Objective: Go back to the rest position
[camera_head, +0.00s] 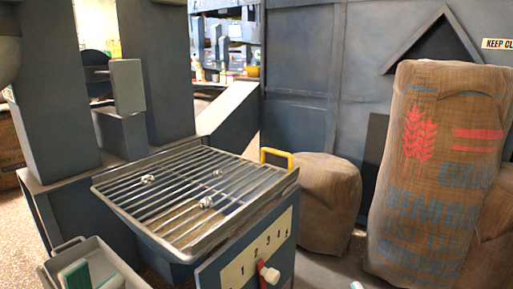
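A grey rounded part at the upper left edge may belong to my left arm. I cannot make out the fingers of my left gripper, so its opening does not show. My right gripper is not in view. The task names no other object. A metal grate (225,184) lies on top of the blue machine in the middle, with a few small silvery lumps on its bars. I see nothing held.
A numbered panel (255,250) with a red-and-white lever (268,273) is on the machine's front. A yellow handle (277,154) stands behind the grate. A grey bin (120,263) is at lower left. Full burlap sacks (430,165) stand at right. Some floor shows between.

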